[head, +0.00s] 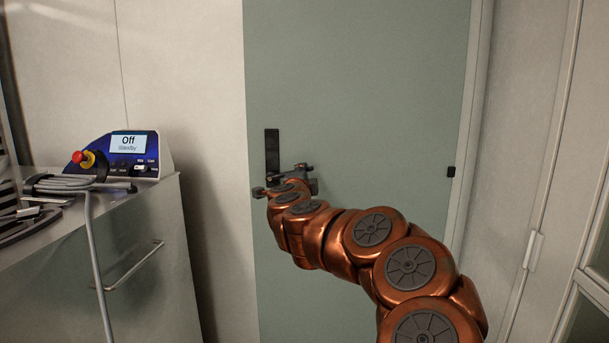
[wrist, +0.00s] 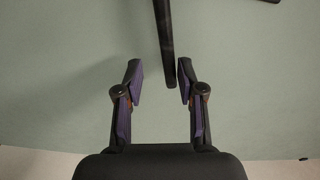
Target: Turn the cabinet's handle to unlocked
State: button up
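The cabinet has a tall grey-green door (head: 360,90). A black upright plate (head: 271,150) with the handle is on its left side; my arm and gripper hide its lower part. My gripper (head: 286,180) is in front of the door at the plate's lower end. In the wrist view, my gripper (wrist: 158,66) is open, with its two fingers apart. A dark bar, seemingly the handle (wrist: 165,40), comes down from the top edge. Its lower end lies between the fingertips in the picture, closer to the right one. I cannot tell whether they touch.
At left, a grey cart (head: 130,250) carries a blue control box (head: 128,147) reading "Off" and a looped grey cable (head: 75,184). A white panel with a pull handle (head: 533,250) stands at right. The door's face right of the plate is mostly clear.

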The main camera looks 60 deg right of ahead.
jog(key=v, duration=0.8)
dwell(0.8)
